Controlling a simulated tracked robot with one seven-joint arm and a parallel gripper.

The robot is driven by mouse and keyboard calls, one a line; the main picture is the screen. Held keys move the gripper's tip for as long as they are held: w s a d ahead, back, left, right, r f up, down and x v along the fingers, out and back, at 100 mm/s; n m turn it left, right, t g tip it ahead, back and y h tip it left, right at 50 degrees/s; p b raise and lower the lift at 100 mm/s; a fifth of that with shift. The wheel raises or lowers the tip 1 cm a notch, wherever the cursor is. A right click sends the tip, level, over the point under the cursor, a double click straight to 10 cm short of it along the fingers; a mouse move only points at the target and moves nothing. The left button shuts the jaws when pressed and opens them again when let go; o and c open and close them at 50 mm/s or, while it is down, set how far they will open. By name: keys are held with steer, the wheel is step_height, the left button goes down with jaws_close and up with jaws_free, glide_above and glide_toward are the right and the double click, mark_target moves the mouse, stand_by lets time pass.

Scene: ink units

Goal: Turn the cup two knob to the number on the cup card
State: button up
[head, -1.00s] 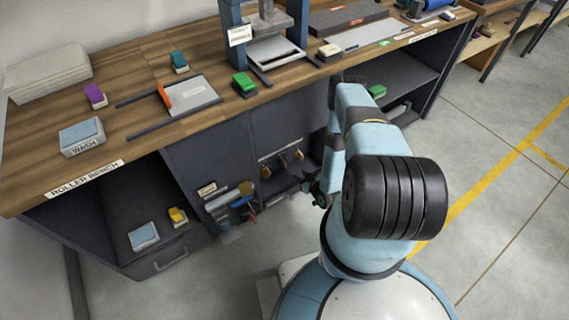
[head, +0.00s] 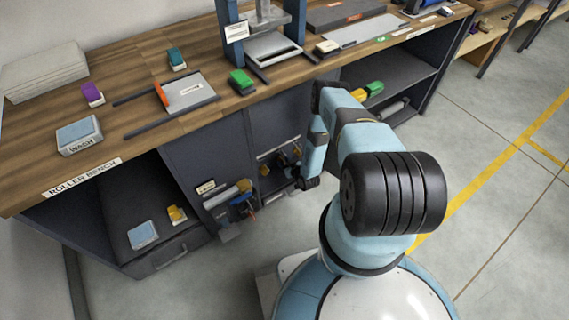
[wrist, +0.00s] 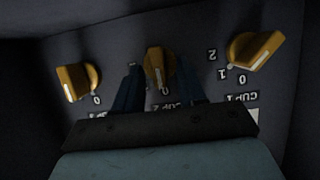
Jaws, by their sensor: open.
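In the wrist view, which shows the labels upside down, the cup two knob (wrist: 158,62) is orange and sits on a dark panel above its CUP 2 label. My gripper (wrist: 158,70) is open, with one dark finger on each side of this knob. I cannot tell whether the fingers touch it. A 0 shows below the knob; its other numbers are hidden. A white card (head: 237,32) hangs on the press post and a small label (head: 206,187) is on the cabinet front; neither can be read.
Another orange knob (wrist: 78,82) is on the left and the CUP 1 knob (wrist: 254,50) on the right, both close to my fingers. The bench top (head: 60,133) overhangs the cabinet.

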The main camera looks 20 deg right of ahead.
steer(key=shift+c, duration=0.3)
jaws_close()
steer(key=shift+a, duration=0.15)
